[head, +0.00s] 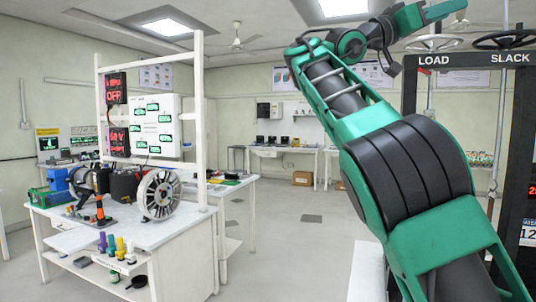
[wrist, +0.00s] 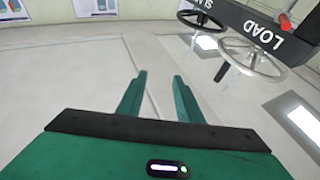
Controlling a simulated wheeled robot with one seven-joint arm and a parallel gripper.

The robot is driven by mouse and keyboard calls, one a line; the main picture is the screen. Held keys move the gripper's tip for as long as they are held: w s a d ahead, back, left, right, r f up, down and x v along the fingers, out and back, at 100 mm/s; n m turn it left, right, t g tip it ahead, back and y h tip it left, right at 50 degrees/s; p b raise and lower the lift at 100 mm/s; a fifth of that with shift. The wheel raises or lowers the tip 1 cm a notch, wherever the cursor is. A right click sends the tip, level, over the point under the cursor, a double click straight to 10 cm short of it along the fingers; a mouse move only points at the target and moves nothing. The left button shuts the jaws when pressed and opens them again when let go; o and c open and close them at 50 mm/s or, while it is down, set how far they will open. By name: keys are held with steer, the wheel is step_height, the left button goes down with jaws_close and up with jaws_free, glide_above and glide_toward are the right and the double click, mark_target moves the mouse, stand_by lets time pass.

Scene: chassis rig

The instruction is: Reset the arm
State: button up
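My green and black arm rises from the lower right of the head view and is raised up near the ceiling, bent at its top. Its far end lies at the upper right, close to the top edge of the picture, and the finger state cannot be read there. In the wrist view my gripper (wrist: 158,82) shows two green fingers standing apart. Nothing is between them; only pale floor or wall shows behind. The gripper touches nothing that I can see.
A black frame marked LOAD and SLACK (head: 462,60) stands at the right, close behind my arm. Its handwheels (head: 430,42) also show in the wrist view (wrist: 252,58). A white bench (head: 120,226) with a spoked wheel (head: 159,195) stands left. Open floor (head: 290,245) lies between.

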steer(key=w+d+f+n+t+y, duration=0.1)
steer(key=w+d+f+n+y, duration=0.15)
steer(key=d+f, duration=0.6)
steer(key=w+d+f+n+t+y, duration=0.1)
steer(key=w+d+f+n+y, duration=0.15)
steer(key=d+f, duration=0.65)
steer(key=s+d+f+n+y, duration=0.1)
steer(key=s+d+f+y, duration=0.15)
steer(key=d+f, duration=0.45)
steer(key=s+d+f+n+y, duration=0.15)
steer(key=d+f+y, duration=0.25)
steer(key=f, duration=0.6)
steer(key=s+a+f+y, duration=0.3)
steer(key=s+a+f, duration=0.15)
steer(key=f, duration=0.45)
steer(key=s+a+f+y, duration=0.2)
steer(key=s+a+f, duration=0.1)
steer(key=s+f, duration=0.4)
steer(key=s+a+f+n+g+y, duration=0.3)
steer(key=s+a+f+y, duration=0.3)
steer(key=s+a+f, duration=1.1)
steer(key=s+a+g, duration=0.1)
steer(key=s+a, duration=0.1)
steer(key=s, duration=0.1)
steer(key=shift+s+f, duration=0.15)
steer(key=shift+f, duration=0.25)
steer(key=shift+a, duration=0.1)
